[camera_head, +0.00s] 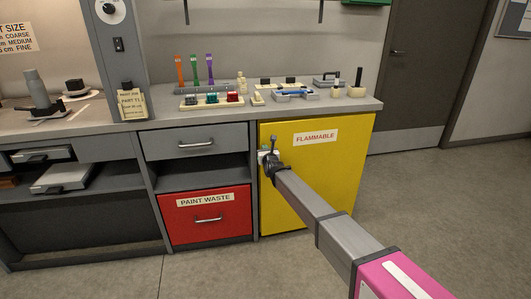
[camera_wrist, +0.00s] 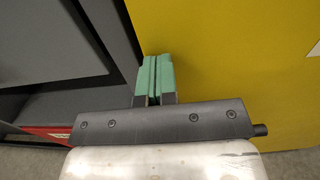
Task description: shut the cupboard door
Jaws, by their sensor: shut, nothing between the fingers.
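The yellow cupboard door (camera_head: 330,165) carries a FLAMMABLE label and sits under the right end of the counter. In the head view it looks flush or nearly flush with the cupboard front; I cannot tell whether a small gap is left. My gripper (camera_head: 263,151) is at the door's left edge, at upper-middle height. In the wrist view the yellow door (camera_wrist: 240,60) fills the right side. My gripper's green fingertips (camera_wrist: 154,72) are together and empty, over the door's left edge. Whether they touch the door is unclear.
A red PAINT WASTE drawer (camera_head: 207,216) and a grey drawer (camera_head: 196,141) with an open shelf between them are left of the door. The counter (camera_head: 160,118) above holds tools and small blocks. Floor to the right (camera_head: 440,190) is clear.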

